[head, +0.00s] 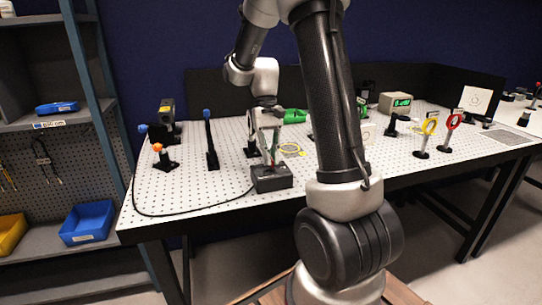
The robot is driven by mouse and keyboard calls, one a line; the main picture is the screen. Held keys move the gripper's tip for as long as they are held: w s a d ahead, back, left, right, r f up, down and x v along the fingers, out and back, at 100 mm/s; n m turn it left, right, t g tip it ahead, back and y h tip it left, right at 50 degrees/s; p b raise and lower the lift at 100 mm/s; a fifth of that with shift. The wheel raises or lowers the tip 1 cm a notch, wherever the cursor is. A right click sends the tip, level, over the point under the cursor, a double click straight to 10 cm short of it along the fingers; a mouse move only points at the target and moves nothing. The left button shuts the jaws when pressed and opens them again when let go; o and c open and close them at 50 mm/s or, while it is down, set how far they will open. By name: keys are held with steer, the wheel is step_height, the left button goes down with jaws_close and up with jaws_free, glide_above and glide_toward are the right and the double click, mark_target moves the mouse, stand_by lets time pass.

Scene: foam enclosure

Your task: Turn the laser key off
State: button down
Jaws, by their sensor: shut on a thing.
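A dark grey box (272,180) with a black cable sits at the front edge of the perforated optical table. My gripper (272,160) points down at the top of this box, with its fingertips right at the top face. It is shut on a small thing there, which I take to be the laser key. The key itself is mostly hidden by the fingers and too small to make out, so its turn position cannot be told.
The perforated table (190,190) carries an orange-topped post (159,150), a blue-topped post (209,140), a green object (293,116), a yellow ring mount (429,127) and a red ring mount (453,122). A shelf with a blue bin (88,222) stands at left. The table's front left is mostly clear.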

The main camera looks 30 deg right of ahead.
steer(key=shift+n, duration=0.4)
steer(key=c, duration=1.6)
jaws_free()
steer(key=shift+w+r, duration=0.1)
steer(key=v, duration=1.1)
steer(key=shift+w+r, duration=0.2)
steer(key=shift+r, duration=0.15)
steer(key=shift+a, duration=0.1)
